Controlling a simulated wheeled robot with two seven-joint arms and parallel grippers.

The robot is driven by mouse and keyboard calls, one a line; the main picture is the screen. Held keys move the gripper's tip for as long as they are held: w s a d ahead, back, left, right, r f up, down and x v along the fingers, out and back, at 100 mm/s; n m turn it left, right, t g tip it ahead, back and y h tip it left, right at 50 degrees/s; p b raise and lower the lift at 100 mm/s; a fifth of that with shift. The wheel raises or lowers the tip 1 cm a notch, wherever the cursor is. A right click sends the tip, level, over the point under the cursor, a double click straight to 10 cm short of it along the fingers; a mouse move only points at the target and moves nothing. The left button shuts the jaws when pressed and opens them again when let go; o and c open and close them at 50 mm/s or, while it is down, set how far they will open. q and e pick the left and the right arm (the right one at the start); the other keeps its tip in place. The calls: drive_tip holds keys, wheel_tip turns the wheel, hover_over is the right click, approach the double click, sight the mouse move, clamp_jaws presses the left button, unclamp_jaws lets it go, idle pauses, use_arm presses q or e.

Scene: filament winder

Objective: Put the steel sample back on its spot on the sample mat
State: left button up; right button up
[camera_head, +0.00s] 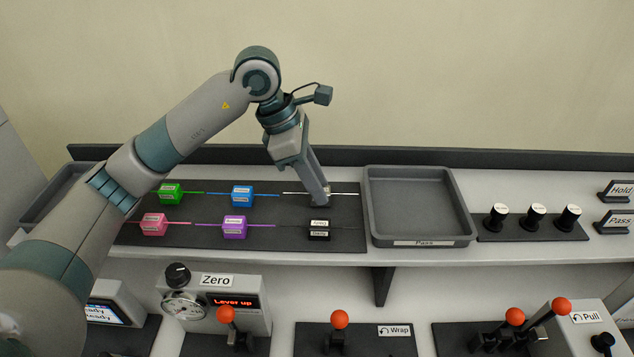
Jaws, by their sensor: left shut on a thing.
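My left gripper (324,200) points down at the back right of the dark sample mat (278,232). It is shut on the steel sample (345,194). The thin pale ends of the sample stick out to the left and right of the fingers. The fingers hide the sample's middle. The sample is low over the mat's back row, right of the blue sample (242,196) and behind the black sample (319,230). I cannot tell whether it touches the mat. My right gripper is not in view.
Green (171,194), pink (153,224) and purple (235,227) samples lie on the mat. The empty grey Pass tray (418,241) stands close on the right, with black knobbed pieces (535,215) beyond. Orange-knobbed levers (339,319) stand in front, below the shelf. A dark ledge runs behind.

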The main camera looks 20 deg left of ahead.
use_arm(q)
drive_tip(key=shift+f+b, duration=0.15)
drive_tip(key=shift+b, duration=0.15)
idle(0.5)
drive_tip(key=o, duration=1.6)
drive_tip(key=shift+r+p, duration=0.3)
drive_tip(key=shift+r, duration=0.4)
drive_tip(key=shift+r+p, duration=1.3)
drive_tip(key=shift+r, duration=2.05)
